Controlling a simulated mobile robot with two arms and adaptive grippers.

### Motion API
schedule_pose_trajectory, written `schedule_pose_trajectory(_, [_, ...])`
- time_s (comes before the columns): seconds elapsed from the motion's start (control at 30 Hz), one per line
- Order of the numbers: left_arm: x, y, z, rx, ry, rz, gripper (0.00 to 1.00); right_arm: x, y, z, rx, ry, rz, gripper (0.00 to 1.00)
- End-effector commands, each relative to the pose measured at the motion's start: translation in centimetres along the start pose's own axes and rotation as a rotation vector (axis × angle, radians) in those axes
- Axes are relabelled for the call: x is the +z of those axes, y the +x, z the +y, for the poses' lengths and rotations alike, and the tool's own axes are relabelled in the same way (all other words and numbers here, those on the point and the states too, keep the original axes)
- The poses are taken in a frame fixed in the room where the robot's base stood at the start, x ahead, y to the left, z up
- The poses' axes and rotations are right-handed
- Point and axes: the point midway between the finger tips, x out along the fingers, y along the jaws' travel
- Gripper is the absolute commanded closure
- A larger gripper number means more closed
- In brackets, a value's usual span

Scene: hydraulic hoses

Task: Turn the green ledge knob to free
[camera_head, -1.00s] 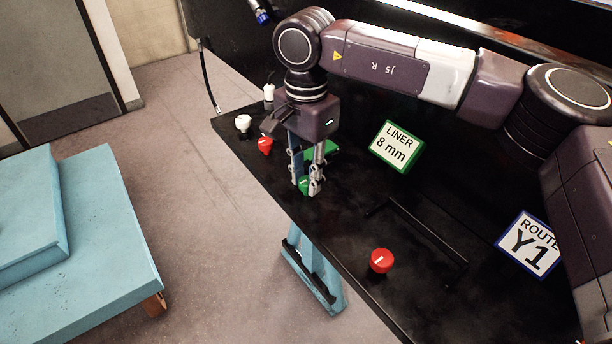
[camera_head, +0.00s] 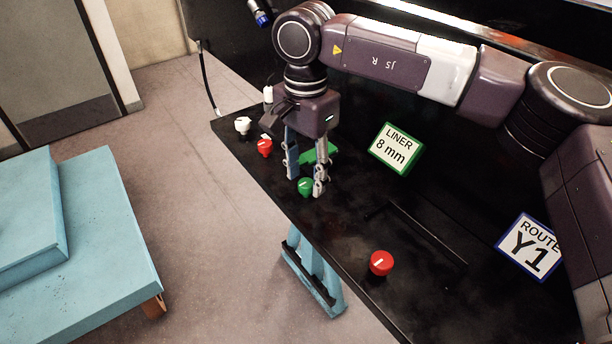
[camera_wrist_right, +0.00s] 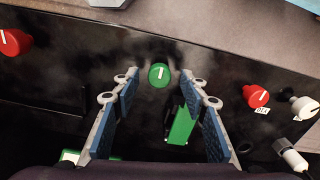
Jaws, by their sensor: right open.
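The green knob (camera_head: 305,187) stands near the front edge of the black ledge (camera_head: 340,235), with a white pointer line on top. It also shows in the right wrist view (camera_wrist_right: 159,74), where its line runs nearly straight up the picture. My right gripper (camera_head: 305,182) is above it, fingers pointing down and spread apart, one to each side. In the wrist view a clear gap shows between the knob and each fingertip; the fingers hold nothing. I cannot tell how far down the fingertips reach beside it. No position label at the knob is readable. My left gripper is not in view.
A green block (camera_wrist_right: 181,126) lies behind the knob. Red knobs (camera_head: 381,262) (camera_head: 264,147) stand to either side along the ledge, with a white knob (camera_head: 243,124) farther left. Signs "LINER 8 mm" (camera_head: 396,149) and "ROUTE Y1" (camera_head: 530,247) stand behind. A black bar (camera_head: 425,232) lies right.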

Motion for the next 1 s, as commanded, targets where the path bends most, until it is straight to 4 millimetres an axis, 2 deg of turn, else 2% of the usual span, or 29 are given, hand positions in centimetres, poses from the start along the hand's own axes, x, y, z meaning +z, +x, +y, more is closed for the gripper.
schedule_pose_trajectory(0.3, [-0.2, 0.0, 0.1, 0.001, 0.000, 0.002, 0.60, 0.0, -6.7, -0.1, -0.003, -0.001, 0.002, 0.60])
schedule_pose_trajectory(0.5, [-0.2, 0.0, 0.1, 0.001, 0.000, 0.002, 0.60, 0.0, -9.8, 0.0, -0.001, 0.000, 0.002, 0.60])
schedule_pose_trajectory(0.7, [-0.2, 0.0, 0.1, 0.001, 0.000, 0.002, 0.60, 0.0, -10.9, 0.0, 0.000, -0.001, 0.002, 0.60])
schedule_pose_trajectory(1.0, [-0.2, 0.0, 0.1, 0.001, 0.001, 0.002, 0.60, 0.0, -10.9, 0.0, 0.000, -0.001, 0.001, 0.60])
